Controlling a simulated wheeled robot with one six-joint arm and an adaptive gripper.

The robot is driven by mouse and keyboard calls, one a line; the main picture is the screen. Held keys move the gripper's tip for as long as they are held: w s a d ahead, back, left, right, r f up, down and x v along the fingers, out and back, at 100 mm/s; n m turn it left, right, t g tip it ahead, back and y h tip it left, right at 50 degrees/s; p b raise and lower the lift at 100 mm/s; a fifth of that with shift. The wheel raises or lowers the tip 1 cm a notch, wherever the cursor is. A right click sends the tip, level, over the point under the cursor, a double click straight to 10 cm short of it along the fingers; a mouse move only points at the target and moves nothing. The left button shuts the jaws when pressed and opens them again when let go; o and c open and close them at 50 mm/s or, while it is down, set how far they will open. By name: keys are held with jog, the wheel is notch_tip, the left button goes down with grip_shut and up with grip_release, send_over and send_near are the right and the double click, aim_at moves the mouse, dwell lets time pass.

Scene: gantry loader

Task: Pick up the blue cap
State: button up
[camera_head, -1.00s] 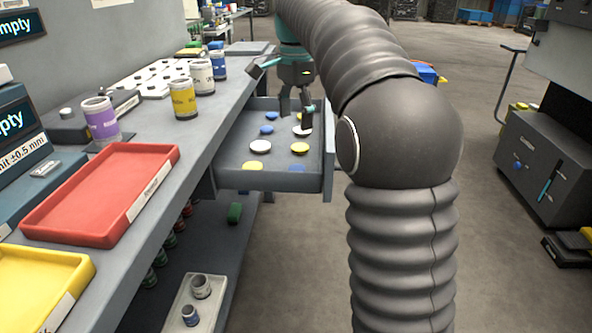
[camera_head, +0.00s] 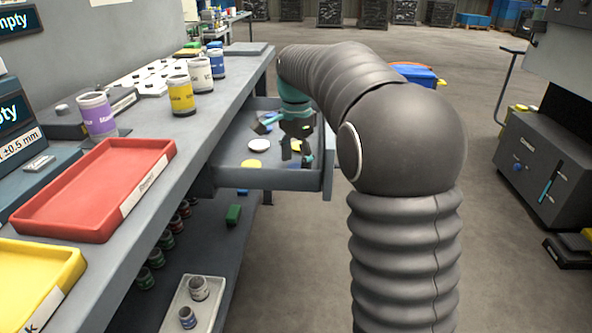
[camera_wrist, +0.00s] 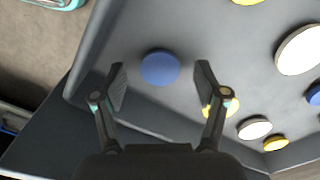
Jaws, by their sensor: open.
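A blue cap (camera_wrist: 160,67) lies flat on the grey floor of the open drawer (camera_head: 265,178). In the wrist view it sits between the tips of my gripper (camera_wrist: 160,73), with clear space on both sides. My gripper is open and empty, and its fingers touch nothing that I can see. In the head view my gripper (camera_head: 297,155) reaches down into the right part of the drawer and largely hides the cap there. Another blue cap (camera_wrist: 314,95) shows at the right edge of the wrist view.
White caps (camera_wrist: 254,128) and yellow caps (camera_wrist: 275,144) lie around in the drawer. One yellow cap (camera_wrist: 207,108) is partly behind the right finger. The drawer walls stand close by. The bench with a red tray (camera_head: 50,218) and several jars is on the left.

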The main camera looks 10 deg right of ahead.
jog(key=shift+f, duration=0.3)
jog(key=c, duration=0.9)
notch_tip(320, 180, up, 10)
jog(key=shift+r+p, duration=0.1)
jog(key=shift+p, duration=0.65)
notch_tip(320, 180, up, 4)
send_over(296, 166)
jog(key=shift+r+p, duration=0.15)
jog(key=shift+p, duration=0.15)
dwell(0.5)
